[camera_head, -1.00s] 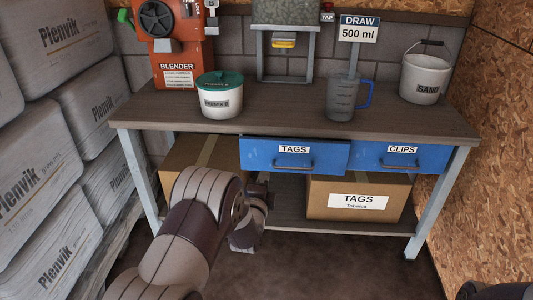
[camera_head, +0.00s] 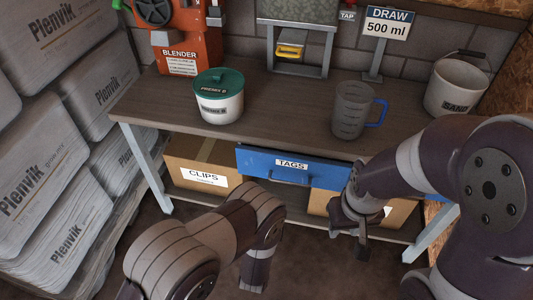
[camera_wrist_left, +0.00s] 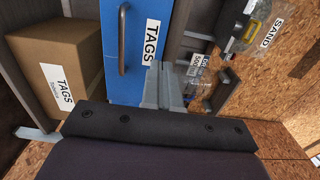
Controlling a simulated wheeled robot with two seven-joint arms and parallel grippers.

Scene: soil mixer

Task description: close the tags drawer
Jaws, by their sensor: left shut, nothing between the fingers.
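The blue tags drawer (camera_head: 262,163) is under the bench top, with its label and bar handle facing me. Its front seems to stand slightly out from the bench, but how far is hard to tell. The drawer front (camera_wrist_left: 117,82) and handle also show in the left wrist view. My left gripper (camera_wrist_left: 165,85) is shut and empty there, beside the drawer front in the picture; contact is unclear. In the head view its fingers are hidden behind my left arm. My right gripper (camera_head: 350,225) hangs at the drawer's right end, before the lower shelf; its finger gap is unclear.
A clips box (camera_head: 195,176) and a tags box (camera_wrist_left: 58,50) sit under the bench. The bench top (camera_head: 285,125) bears a lidded premix tub (camera_head: 219,104), a measuring jug (camera_head: 350,112) and a sand bucket (camera_head: 455,85). Stacked bags (camera_head: 50,130) line the left.

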